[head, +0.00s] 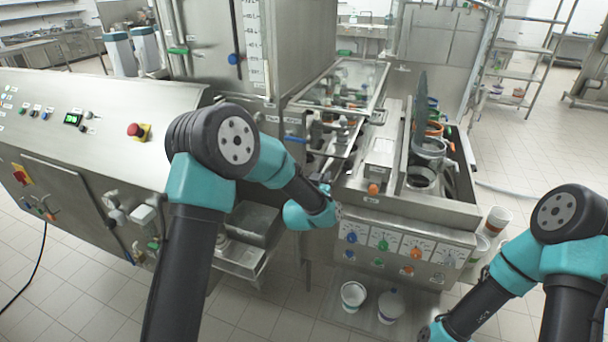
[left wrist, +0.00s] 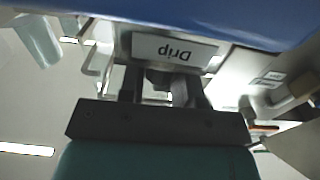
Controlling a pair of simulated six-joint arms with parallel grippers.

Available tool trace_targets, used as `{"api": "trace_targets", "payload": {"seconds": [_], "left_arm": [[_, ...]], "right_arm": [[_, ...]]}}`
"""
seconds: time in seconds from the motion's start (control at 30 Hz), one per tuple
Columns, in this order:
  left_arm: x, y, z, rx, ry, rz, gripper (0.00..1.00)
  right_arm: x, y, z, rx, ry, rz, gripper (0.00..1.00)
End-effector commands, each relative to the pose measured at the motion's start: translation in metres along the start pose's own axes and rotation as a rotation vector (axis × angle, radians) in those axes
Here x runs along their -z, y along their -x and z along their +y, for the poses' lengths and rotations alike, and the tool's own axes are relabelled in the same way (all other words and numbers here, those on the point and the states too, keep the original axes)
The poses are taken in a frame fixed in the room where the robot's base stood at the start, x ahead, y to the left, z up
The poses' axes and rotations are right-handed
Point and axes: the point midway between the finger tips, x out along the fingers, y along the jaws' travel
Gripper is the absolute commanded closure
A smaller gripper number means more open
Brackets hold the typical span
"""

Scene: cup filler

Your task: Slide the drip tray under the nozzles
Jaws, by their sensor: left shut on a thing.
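The drip tray shows in the left wrist view as a pale metal front with an upside-down "Drip" label (left wrist: 174,49). My left gripper (left wrist: 168,88) is shut on a grip piece just below that label. In the head view my left gripper (head: 325,187) is at the front of the filler's middle bay, mostly hidden by its own wrist. The tray's body is hard to make out there. The nozzles (head: 318,130) seem to be among the fittings under the glass-topped frame, behind my gripper. My right arm (head: 500,275) is at the lower right; its gripper is out of view.
A dial panel (head: 405,245) with coloured knobs is right of my left gripper. White cups (head: 353,294) stand on a low plate below it. A steel bin (head: 250,222) is left of my wrist. A sloped control cabinet (head: 95,110) fills the left.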

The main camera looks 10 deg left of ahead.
Motion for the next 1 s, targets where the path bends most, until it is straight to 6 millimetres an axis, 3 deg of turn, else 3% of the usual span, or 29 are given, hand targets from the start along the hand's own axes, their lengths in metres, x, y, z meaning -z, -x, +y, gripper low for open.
{"api": "trace_targets", "payload": {"seconds": [0.1, 0.43, 0.47, 0.5, 0.73, 1.0], "left_arm": [[0.000, 0.000, 0.017, -0.003, -0.001, 0.001, 1.00], [0.000, 0.000, 0.021, -0.004, -0.001, -0.001, 1.00], [0.000, 0.001, 0.021, -0.005, -0.001, -0.001, 0.68], [0.000, 0.001, 0.021, -0.005, -0.002, -0.001, 0.64], [0.000, 0.000, 0.020, -0.003, -0.001, 0.000, 0.43], [0.000, 0.001, 0.019, 0.000, -0.001, 0.000, 0.43]], "right_arm": [[0.000, 0.000, 0.000, 0.000, 0.000, 0.000, 0.57], [0.000, 0.000, 0.000, 0.000, 0.000, 0.000, 0.57], [0.000, 0.000, 0.000, 0.000, 0.000, 0.000, 0.57], [0.000, 0.000, 0.000, 0.000, 0.000, 0.000, 0.57], [0.000, 0.000, 0.000, 0.000, 0.000, 0.000, 0.57], [0.000, 0.000, 0.000, 0.000, 0.000, 0.000, 0.57]]}}
